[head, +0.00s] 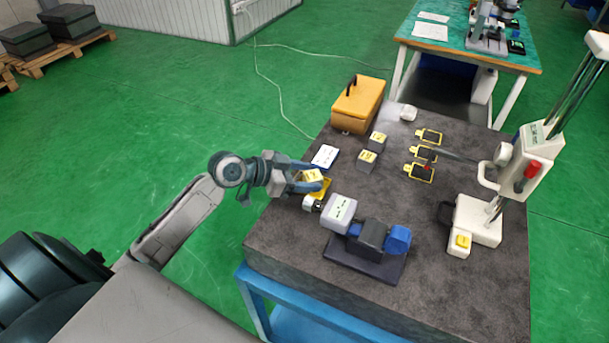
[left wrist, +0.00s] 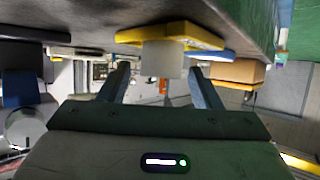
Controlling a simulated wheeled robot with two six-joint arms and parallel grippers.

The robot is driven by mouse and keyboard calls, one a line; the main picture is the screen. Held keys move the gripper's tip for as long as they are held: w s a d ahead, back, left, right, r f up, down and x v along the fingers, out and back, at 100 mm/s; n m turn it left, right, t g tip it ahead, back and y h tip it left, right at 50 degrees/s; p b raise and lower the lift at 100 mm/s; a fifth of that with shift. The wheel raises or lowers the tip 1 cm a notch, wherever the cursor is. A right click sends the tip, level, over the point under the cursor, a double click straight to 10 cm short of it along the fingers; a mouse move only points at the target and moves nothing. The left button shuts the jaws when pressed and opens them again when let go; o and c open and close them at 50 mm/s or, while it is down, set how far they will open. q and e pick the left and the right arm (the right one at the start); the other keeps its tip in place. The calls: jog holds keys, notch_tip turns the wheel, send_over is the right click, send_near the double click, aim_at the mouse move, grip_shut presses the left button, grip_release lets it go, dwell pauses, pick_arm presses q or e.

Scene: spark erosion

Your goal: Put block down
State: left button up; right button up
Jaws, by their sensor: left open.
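A small grey block with a yellow label (head: 312,176) is at the left edge of the dark stone table (head: 290,235). In the left wrist view the pale block (left wrist: 162,58) sits against a yellow plate (left wrist: 185,33). The yellow plate also shows in the head view (head: 322,189), partly hidden by block and gripper. My left gripper (head: 310,183) is open around the block. In the left wrist view its fingertips (left wrist: 159,72) stand on either side, with a gap visible at each. My right gripper is not in view.
Two more grey blocks (head: 366,160) (head: 378,140) stand near the orange box (head: 358,105). Black pads with yellow frames (head: 422,153) lie right of them. A motor-like device (head: 370,238) stands close in front of my gripper. A white stand (head: 478,220) is at the right.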

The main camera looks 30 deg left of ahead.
pick_arm(q)
jog(key=shift+r, duration=0.2)
jog(key=shift+s+a, duration=0.35)
jog(key=shift+a, duration=0.05)
jog(key=b+v, duration=0.1)
jog(key=v, duration=0.4)
jog(key=shift+s+r, duration=0.1)
jog(key=shift+v, duration=1.3)
jog(key=shift+s+a+r, duration=0.1)
jog(key=shift+s+r, duration=0.1)
jog(key=shift+r, duration=0.1)
jog(key=p+v, duration=0.2)
jog(key=shift+s+a+r+p, duration=0.15)
jog(key=shift+a+p, duration=0.05)
jog(key=shift+p, duration=0.15)
